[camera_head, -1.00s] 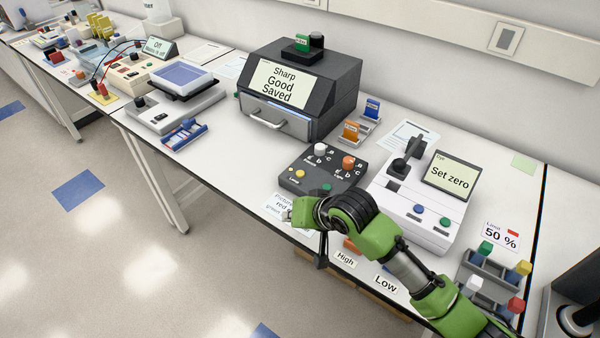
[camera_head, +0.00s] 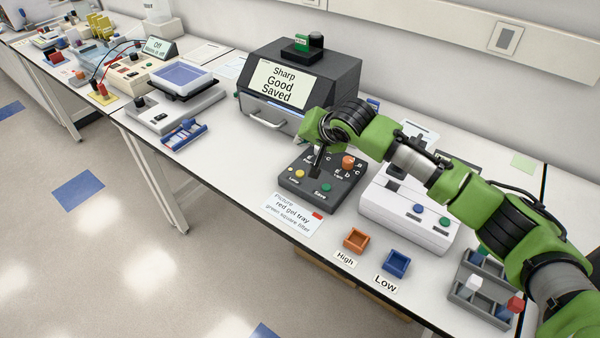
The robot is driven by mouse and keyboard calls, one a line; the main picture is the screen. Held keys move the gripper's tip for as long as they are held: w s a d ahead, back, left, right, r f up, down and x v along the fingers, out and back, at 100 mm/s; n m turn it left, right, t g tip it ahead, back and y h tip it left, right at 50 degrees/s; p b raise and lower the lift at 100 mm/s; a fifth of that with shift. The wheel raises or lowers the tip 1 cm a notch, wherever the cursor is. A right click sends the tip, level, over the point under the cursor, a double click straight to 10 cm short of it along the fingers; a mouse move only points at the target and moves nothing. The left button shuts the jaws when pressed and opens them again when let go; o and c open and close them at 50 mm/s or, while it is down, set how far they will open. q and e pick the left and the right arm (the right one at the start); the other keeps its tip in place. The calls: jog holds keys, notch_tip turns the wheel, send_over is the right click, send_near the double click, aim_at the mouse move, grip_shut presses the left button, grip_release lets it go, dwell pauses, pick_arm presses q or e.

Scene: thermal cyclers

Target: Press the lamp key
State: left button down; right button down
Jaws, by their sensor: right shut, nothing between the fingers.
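The dark control box (camera_head: 322,202) stands on the bench in front of the imager. Its yellow lamp key (camera_head: 297,174) sits at the left front, above the small lamp label. A green key (camera_head: 326,187) marked Save is at the box's front, and an orange knob (camera_head: 348,161) is at its right. My right gripper (camera_head: 315,174) points down over the box, shut and empty, just right of the yellow key. I cannot tell whether the tips touch the box. The white knob is hidden behind my gripper. My left gripper is not in view.
The dark imager (camera_head: 345,80) with a screen reading "Sharp Good Saved" stands behind. A white instrument (camera_head: 400,219) is to the right, partly under my arm. A picture card (camera_head: 291,213), an orange tray (camera_head: 356,239) and a blue tray (camera_head: 397,263) lie in front.

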jog(key=b, duration=0.7)
send_over(301, 174)
notch_tip(301, 174, down, 6)
jog(key=shift+d+f, duration=0.1)
jog(key=shift+f, duration=0.1)
jog(key=shift+f+b, duration=0.35)
jog(key=shift+f, duration=0.85)
jog(key=shift+f, duration=0.2)
jog(key=shift+f, duration=0.15)
